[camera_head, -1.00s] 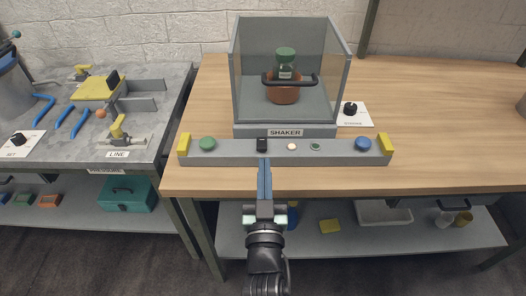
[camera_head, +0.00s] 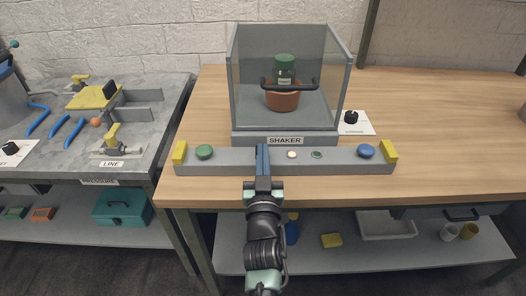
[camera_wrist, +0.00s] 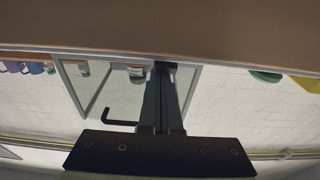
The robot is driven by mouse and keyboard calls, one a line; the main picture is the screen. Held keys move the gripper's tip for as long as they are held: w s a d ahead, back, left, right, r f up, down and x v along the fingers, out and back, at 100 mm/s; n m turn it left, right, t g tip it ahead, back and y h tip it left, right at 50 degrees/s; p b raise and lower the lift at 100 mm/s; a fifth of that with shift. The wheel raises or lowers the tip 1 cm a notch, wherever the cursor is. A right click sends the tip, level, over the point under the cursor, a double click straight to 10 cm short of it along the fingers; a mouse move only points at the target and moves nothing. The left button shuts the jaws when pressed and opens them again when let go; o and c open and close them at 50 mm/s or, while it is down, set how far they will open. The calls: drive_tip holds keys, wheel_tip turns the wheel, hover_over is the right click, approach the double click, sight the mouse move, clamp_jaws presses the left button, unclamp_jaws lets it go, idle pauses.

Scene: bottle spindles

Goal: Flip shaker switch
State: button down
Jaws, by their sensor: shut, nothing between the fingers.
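The shaker (camera_head: 238,138) is a clear-walled box with a grey base and a SHAKER label, at the back of the wooden bench. A grey control bar (camera_head: 225,168) runs in front of it. My gripper (camera_head: 262,149) is shut and empty, its blue-grey fingers reaching over the bar left of the cream button (camera_head: 292,154). The black switch on the bar is hidden behind the fingertips in the head view. In the wrist view the fingertips (camera_wrist: 163,72) meet a small dark piece, perhaps the switch; I cannot tell whether they touch it, nor its position.
A green-capped bottle (camera_head: 285,66) sits in a brown holder (camera_head: 283,97) inside the shaker. A black dial (camera_head: 351,117) is at right.

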drive_tip(key=shift+f, duration=0.15)
drive_tip(key=shift+f+b, duration=0.4)
drive_tip(key=shift+b, duration=0.75)
drive_tip(key=t+b, duration=0.1)
drive_tip(key=b, duration=0.3)
drive_tip(key=shift+s+f, duration=0.15)
drive_tip(key=shift+f, duration=0.25)
drive_tip(key=shift+r+p, duration=0.8)
drive_tip(key=shift+p, duration=0.15)
drive_tip(key=r+p, duration=0.1)
drive_tip(key=s+r+p, duration=0.1)
drive_tip(key=shift+s+r, duration=0.1)
drive_tip(key=shift+r, duration=0.3)
drive_tip(key=s+f+b, duration=0.5)
drive_tip(key=s+b, duration=0.1)
drive_tip(key=s, duration=0.2)
drive_tip(key=shift+b, duration=0.35)
drive_tip(key=shift+r, duration=0.1)
